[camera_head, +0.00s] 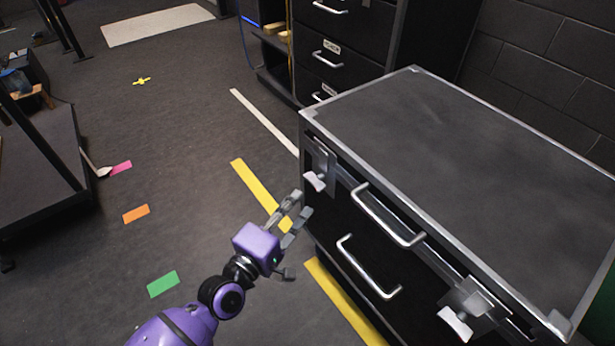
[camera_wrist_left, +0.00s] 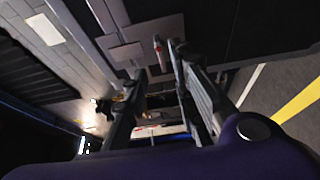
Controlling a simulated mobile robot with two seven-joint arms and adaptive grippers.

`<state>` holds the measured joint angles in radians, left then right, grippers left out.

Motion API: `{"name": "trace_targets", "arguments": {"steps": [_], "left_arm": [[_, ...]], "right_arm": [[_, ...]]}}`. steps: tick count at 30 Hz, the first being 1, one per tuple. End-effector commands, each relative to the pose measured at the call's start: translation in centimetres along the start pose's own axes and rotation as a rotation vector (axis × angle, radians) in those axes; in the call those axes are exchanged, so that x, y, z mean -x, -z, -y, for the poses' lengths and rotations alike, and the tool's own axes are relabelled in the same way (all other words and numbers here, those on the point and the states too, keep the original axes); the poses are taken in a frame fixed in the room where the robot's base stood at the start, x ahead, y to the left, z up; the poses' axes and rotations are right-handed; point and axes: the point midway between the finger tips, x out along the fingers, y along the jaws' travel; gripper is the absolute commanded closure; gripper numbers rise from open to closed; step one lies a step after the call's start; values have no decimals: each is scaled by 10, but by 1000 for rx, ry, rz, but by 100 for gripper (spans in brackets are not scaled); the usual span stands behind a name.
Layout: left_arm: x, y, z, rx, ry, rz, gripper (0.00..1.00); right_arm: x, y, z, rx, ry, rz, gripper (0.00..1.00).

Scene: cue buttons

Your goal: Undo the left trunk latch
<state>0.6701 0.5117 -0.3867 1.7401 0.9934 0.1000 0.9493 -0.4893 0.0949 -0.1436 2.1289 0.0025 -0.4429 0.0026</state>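The black trunk (camera_head: 450,150) with metal edges stands at the right of the head view, lid down. Its left latch (camera_head: 322,160) is a metal plate on the front near the left corner, with a pale tab (camera_head: 315,181) at its lower end. A second latch (camera_head: 470,305) is farther right. My left gripper (camera_head: 298,206) is beside the trunk's front, a little below and left of the left latch, apart from it. Its fingers are spread and empty. In the left wrist view, the fingers (camera_wrist_left: 155,65) point toward pale latch plates (camera_wrist_left: 140,32). My right gripper is out of view.
Two metal handles, an upper one (camera_head: 388,215) and a lower one (camera_head: 368,268), stick out from the front between and below the latches. A drawer cabinet (camera_head: 340,50) stands behind the trunk. The floor left of the trunk is open, with colored tape marks.

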Motion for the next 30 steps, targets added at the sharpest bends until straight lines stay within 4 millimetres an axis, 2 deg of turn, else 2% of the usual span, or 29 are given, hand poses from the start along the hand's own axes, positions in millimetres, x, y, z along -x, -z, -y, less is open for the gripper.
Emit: {"name": "trace_targets", "arguments": {"steps": [13,18,25,26,30], "left_arm": [[-64,0,1,-1,1,1,75],[-74,0,1,-3,2,1,75],[-75,0,1,-3,2,1,75],[-75,0,1,-3,2,1,76],[-75,0,1,-3,2,1,95]], "right_arm": [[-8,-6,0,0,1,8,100],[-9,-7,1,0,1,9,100],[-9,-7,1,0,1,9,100],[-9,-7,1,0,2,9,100],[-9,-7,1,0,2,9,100]]}}
